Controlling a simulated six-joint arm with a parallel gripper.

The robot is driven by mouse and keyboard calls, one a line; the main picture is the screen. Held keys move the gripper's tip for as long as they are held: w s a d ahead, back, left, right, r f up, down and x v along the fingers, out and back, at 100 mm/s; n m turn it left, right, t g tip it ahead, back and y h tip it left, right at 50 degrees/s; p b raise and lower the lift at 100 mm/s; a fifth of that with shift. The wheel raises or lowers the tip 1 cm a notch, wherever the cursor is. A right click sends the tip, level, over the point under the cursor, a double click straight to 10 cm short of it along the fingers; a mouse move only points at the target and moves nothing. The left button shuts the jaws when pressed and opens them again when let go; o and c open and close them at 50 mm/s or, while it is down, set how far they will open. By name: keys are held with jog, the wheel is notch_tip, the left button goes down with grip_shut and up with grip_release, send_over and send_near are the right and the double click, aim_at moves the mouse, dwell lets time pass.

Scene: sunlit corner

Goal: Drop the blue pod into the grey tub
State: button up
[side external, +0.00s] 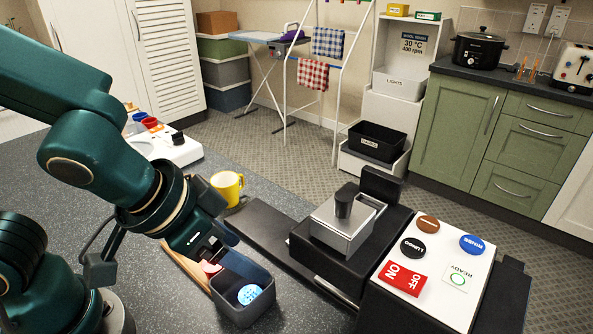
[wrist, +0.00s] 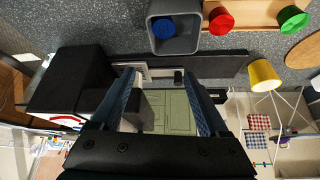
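The blue pod (side external: 249,294) lies inside the open grey tub (side external: 229,308), low down near the front wall. In the wrist view the same blue pod (wrist: 163,28) shows within the grey tub (wrist: 187,44), at the top of the picture. My gripper (side external: 213,254) is just above and behind the tub's left side in the side view. In the wrist view my gripper (wrist: 158,76) has its two fingers wide apart with nothing between them. The pod is clear of the fingers.
A wooden board (wrist: 262,8) beside the tub bears a red pod (wrist: 221,20) and a green pod (wrist: 293,19). A yellow mug (side external: 227,186) stands behind the tub. A black machine with a metal box (side external: 342,225) and a white button panel (side external: 437,266) are to the right.

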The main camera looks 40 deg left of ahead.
jog(key=shift+r, duration=0.15)
jog(key=shift+v, duration=2.45)
jog(key=s+a+n+y, duration=0.1)
jog(key=s+a+n, duration=0.1)
jog(key=a, duration=0.6)
jog(key=shift+a, duration=0.25)
